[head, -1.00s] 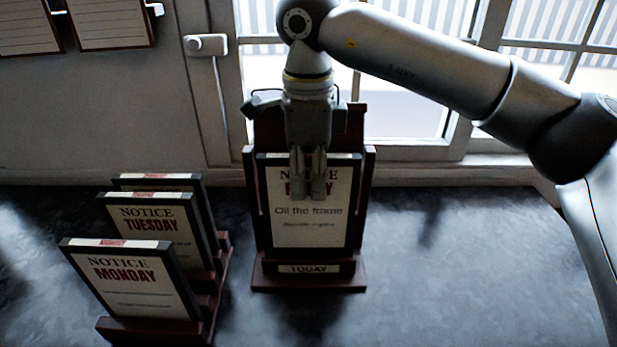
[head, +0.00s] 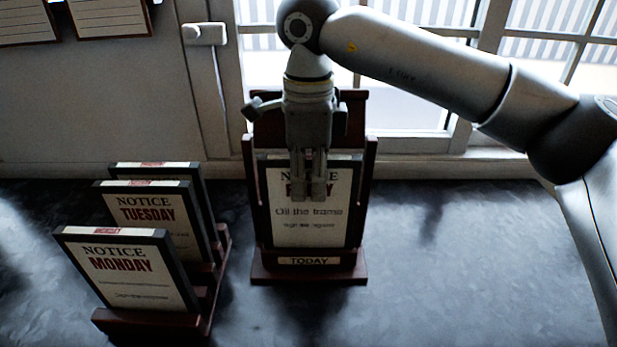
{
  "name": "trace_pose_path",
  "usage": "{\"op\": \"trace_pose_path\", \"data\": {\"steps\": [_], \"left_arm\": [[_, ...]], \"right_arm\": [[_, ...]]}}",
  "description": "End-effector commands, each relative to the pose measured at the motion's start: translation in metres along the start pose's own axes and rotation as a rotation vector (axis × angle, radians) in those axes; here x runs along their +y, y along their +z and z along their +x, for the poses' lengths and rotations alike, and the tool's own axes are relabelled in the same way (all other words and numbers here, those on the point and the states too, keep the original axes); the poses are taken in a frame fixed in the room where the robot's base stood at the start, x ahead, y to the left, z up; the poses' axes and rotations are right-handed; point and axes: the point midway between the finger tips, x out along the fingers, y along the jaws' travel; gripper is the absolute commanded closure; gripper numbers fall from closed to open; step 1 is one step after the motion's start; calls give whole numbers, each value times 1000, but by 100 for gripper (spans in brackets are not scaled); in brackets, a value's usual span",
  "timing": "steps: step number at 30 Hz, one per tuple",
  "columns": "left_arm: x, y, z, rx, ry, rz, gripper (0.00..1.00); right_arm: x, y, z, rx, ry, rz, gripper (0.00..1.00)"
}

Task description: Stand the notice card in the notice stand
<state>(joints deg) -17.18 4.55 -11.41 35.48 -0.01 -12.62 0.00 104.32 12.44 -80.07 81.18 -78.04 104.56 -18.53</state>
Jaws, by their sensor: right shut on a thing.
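The notice card (head: 306,228), dark-framed with a white face reading "NOTICE" and "Oil the frame", is upright in front of the back board of the notice stand (head: 308,278), a dark red wooden stand labelled "TODAY". Its lower edge is at the stand's ledge; I cannot tell if it is fully seated. My right gripper (head: 308,190) points down from above, shut on the card's top edge, and covers part of its day word. My left gripper is not in view.
A stepped rack (head: 152,322) to the left holds a Monday card (head: 128,270), a Tuesday card (head: 152,216) and another behind them. A window (head: 410,110) is behind the stand. The dark counter (head: 470,260) is clear on the right.

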Motion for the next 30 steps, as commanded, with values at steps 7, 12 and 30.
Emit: {"op": "trace_pose_path", "data": {"steps": [7,12,30], "left_arm": [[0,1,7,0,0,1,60],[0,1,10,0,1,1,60],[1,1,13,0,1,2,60]], "right_arm": [[0,0,9,0,0,0,100],[0,0,14,0,0,0,100],[0,0,18,0,-1,0,68]]}}
